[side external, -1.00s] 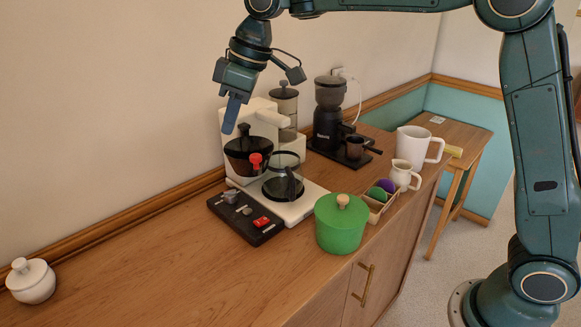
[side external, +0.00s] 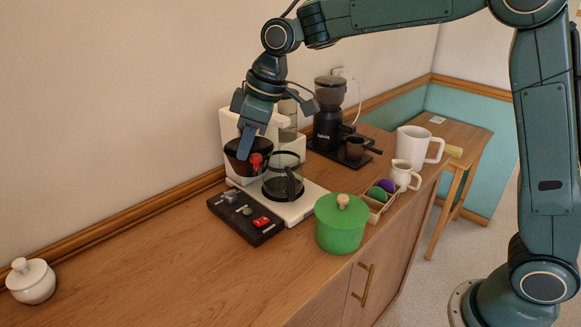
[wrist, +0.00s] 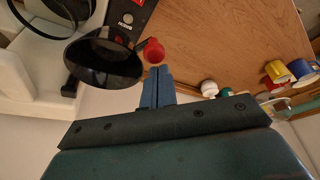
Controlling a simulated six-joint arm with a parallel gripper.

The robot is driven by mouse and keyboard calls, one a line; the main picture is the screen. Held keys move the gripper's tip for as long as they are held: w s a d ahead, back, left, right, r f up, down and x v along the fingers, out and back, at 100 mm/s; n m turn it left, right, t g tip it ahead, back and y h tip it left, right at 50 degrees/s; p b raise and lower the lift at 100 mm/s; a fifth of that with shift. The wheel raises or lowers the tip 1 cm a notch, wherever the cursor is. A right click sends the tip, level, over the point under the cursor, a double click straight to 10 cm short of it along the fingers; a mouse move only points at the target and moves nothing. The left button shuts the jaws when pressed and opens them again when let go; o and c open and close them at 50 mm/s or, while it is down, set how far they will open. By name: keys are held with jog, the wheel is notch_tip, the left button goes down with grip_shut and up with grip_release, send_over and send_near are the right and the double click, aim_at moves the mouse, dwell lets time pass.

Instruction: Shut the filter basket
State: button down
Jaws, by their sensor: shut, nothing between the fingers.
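The filter basket (side external: 234,155) is a dark cone with a red knob (side external: 257,161) on the white coffee maker (side external: 229,124). In the wrist view the basket (wrist: 104,62) stands out from the white body, and its open top faces the camera. The red knob (wrist: 153,50) is on its right. My gripper (side external: 243,157) is shut and empty, pointing down at the basket, and covers part of it in the side view. In the wrist view its fingertips (wrist: 158,70) are just below the knob. I cannot tell whether they touch it.
The glass carafe (side external: 283,178) stands on the coffee maker's base below the basket. A dark switch box (side external: 247,217), a green pot (side external: 341,226) and a black grinder (side external: 328,115) are close by. The wooden counter's left part is clear, up to a white lidded jar (side external: 31,281).

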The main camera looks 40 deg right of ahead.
jog(key=shift+d, duration=0.1)
dwell(0.3)
jog(key=shift+s+d, duration=0.25)
jog(key=shift+s+d+n, duration=0.1)
jog(key=shift+d+n, duration=0.1)
jog(key=shift+n, duration=0.2)
jog(key=shift+s+d+n+g, duration=0.3)
jog(key=shift+d+n, duration=0.1)
jog(key=shift+d, duration=0.2)
jog(key=w+d+n+g+y, duration=0.1)
jog(key=d+n, duration=0.6)
jog(key=d, duration=1.1)
jog(key=shift+w+d+g, duration=0.15)
jog(key=shift+w+g, duration=0.3)
jog(key=shift+g, duration=0.25)
jog(key=shift+s, duration=0.1)
